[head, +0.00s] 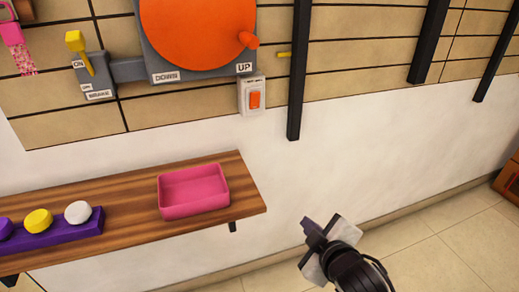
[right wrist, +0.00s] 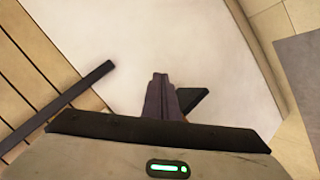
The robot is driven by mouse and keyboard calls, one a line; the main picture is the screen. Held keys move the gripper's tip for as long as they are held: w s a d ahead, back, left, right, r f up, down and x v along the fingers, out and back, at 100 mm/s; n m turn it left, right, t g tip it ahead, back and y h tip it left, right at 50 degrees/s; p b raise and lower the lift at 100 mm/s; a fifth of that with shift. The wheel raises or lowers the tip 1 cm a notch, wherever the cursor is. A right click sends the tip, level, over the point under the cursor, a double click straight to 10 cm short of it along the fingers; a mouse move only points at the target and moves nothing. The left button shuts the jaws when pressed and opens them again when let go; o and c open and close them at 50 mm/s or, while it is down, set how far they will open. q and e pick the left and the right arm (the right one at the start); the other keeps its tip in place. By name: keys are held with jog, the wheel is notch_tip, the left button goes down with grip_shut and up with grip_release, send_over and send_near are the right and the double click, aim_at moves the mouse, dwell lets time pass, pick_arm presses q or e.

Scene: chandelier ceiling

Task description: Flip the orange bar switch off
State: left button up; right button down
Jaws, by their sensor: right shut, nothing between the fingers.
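The orange bar switch (head: 255,99) sits in a small white wall plate, below the UP label and at the lower edge of the wood panelling. Whether it is on or off is too small to tell. My right gripper (head: 308,226) is below and to the right of the switch, in front of the white wall, and apart from it. Its fingers also show in the right wrist view (right wrist: 160,97), shut together with nothing between them. The switch does not show in the right wrist view. My left gripper is not in view.
A wooden shelf (head: 120,218) below the switch holds a pink tray (head: 194,190) and a purple block (head: 62,239) with round buttons. A large orange disc (head: 195,30) and a yellow lever (head: 76,42) are on the wall. Dark vertical bars (head: 298,75) stand right of the switch.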

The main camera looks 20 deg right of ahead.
aim_at(255, 97)
jog(key=w+a+r+n+t+y, duration=0.1)
jog(key=w+r+n+t, duration=0.3)
jog(key=r, duration=0.4)
jog(key=w+a+r+n+t+y, duration=0.1)
jog(key=w+a+r+n+t, duration=0.1)
jog(key=w+r+n+t, duration=0.2)
jog(key=w+r+n, duration=0.2)
jog(key=w+r, duration=0.2)
jog(key=r, duration=0.1)
jog(key=shift+w+a+r, duration=0.2)
jog(key=shift+w, duration=0.1)
jog(key=w, duration=0.4)
jog(key=w+r, duration=0.1)
jog(key=w, duration=0.4)
jog(key=w+r, duration=0.1)
jog(key=w, duration=0.3)
jog(key=shift+w+a, duration=0.25)
jog(key=shift+w, duration=0.15)
